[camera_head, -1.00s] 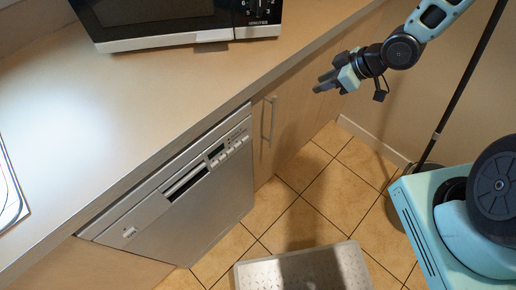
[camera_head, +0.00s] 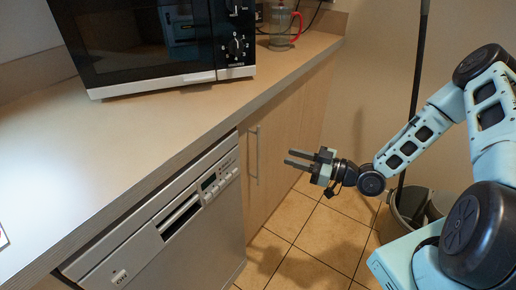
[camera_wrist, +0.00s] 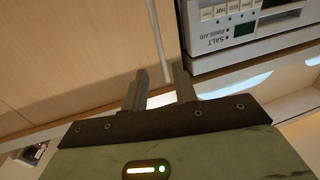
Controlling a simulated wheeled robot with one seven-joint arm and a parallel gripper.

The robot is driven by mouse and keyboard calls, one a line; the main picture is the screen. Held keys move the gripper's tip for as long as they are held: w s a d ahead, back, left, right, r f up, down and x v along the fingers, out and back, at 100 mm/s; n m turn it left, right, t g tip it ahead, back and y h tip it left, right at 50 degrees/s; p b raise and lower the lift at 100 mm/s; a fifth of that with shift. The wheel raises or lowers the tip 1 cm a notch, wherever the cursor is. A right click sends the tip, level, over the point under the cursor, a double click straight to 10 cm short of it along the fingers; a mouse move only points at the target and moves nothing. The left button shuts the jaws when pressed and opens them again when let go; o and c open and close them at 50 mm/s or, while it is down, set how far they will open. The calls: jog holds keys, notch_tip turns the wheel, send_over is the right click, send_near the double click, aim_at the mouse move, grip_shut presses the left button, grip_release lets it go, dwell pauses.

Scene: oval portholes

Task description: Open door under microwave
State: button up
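The microwave (camera_head: 150,45) stands on the counter at the upper left of the head view. Below the counter, right of the dishwasher, is a light wood cabinet door (camera_head: 272,150) with a vertical bar handle (camera_head: 257,155). The door looks closed. My gripper (camera_head: 287,159) is open and empty, to the right of the handle and apart from it, fingers pointing left toward the door. In the wrist view the two fingers (camera_wrist: 160,92) are spread, and the handle (camera_wrist: 158,40) runs above them, with the wood door (camera_wrist: 80,50) behind.
The silver dishwasher (camera_head: 165,225) is left of the door; its button panel also shows in the wrist view (camera_wrist: 235,20). A glass jug with a red handle (camera_head: 282,27) stands on the counter. A grey bin (camera_head: 412,208) and pole are at right. Tiled floor (camera_head: 320,240) is open before the cabinet.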

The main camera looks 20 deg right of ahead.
aim_at(259, 148)
jog(key=x, duration=1.1)
jog(key=shift+w+a+p, duration=0.25)
jog(key=shift+p, duration=0.15)
grip_shut()
